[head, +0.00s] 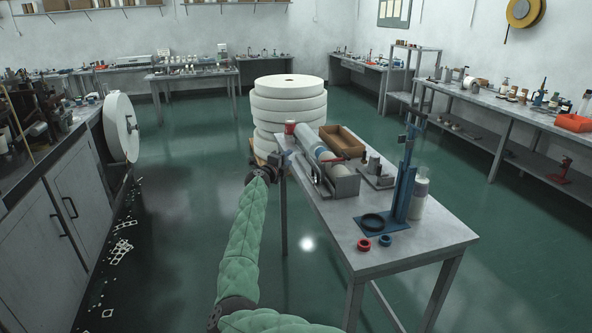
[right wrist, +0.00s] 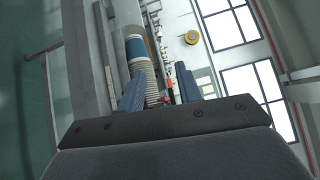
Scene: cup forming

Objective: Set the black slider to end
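A machine with a long pale cylinder (head: 338,178) in a grey trough lies along the left side of the near table (head: 410,238). My right gripper (head: 279,158), at the end of the green-sleeved arm, is beside the table's left edge, close to the machine. In the right wrist view its two blue fingers (right wrist: 160,82) stand apart with nothing held. A ribbed pale stack (right wrist: 143,75) and a red part (right wrist: 169,88) show beyond them. My left gripper is out of view.
The floor between table and left cabinets (head: 60,215) is mostly open.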

